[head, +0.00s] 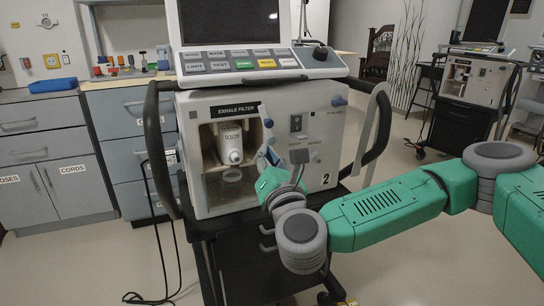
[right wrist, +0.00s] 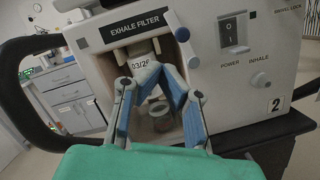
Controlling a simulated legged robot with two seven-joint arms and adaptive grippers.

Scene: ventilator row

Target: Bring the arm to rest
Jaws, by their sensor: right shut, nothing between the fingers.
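My right arm (head: 385,212) reaches in from the right in the head view. Its gripper (head: 268,150) is in front of the open exhale filter bay of the ventilator (head: 325,130). The gripper is shut with nothing in it; its blue-padded fingers also show in the right wrist view (right wrist: 155,78), pointing toward the bay. A white filter (head: 230,140) marked 03/26 sits upright inside the bay, apart from the fingers in the head view. In the right wrist view the fingers partly cover the filter (right wrist: 140,68). My left gripper is in neither view.
The ventilator, numbered 2, stands on a dark cart with a black side handle (head: 157,140). A control panel (head: 250,62) is above the bay. Grey drawers (head: 50,150) stand at left. A second ventilator (head: 475,82) is at back right. A black cable lies on the floor at left.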

